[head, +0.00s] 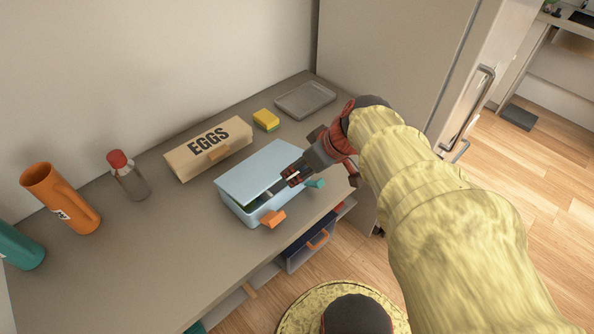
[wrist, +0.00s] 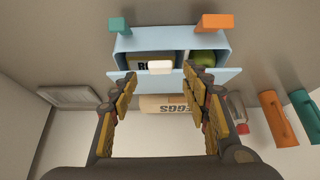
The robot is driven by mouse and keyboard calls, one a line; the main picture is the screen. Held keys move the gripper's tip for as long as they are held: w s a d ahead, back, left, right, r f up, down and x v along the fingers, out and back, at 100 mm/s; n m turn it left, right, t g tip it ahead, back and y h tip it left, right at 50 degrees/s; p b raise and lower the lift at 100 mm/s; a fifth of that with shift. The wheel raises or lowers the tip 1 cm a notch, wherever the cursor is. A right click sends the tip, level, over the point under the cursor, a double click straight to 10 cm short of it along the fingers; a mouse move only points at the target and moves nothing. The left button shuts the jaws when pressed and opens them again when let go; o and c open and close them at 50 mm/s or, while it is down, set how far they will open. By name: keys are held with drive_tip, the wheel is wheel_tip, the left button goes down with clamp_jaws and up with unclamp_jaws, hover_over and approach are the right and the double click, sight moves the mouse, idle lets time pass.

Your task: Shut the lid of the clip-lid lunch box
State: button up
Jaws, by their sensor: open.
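The light blue lunch box (head: 246,211) stands on the counter, its lid (head: 262,168) partly raised with a gap at the front. An orange clip (head: 273,218) and a teal clip (head: 316,183) stick out from its front. In the wrist view the open box (wrist: 125,50) shows a dark-and-yellow item and a green round item inside. A small white piece (wrist: 160,67) lies at the lid's front edge. My gripper (head: 288,178) is open at the lid's front edge, and its spread fingers (wrist: 162,82) flank that white piece. Contact is unclear.
An egg carton (head: 208,149) stands behind the box, with a yellow sponge (head: 266,119) and a grey tray (head: 305,99) further right. The counter's front left is clear.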

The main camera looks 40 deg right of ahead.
drive_tip(key=shift+v, duration=1.75)
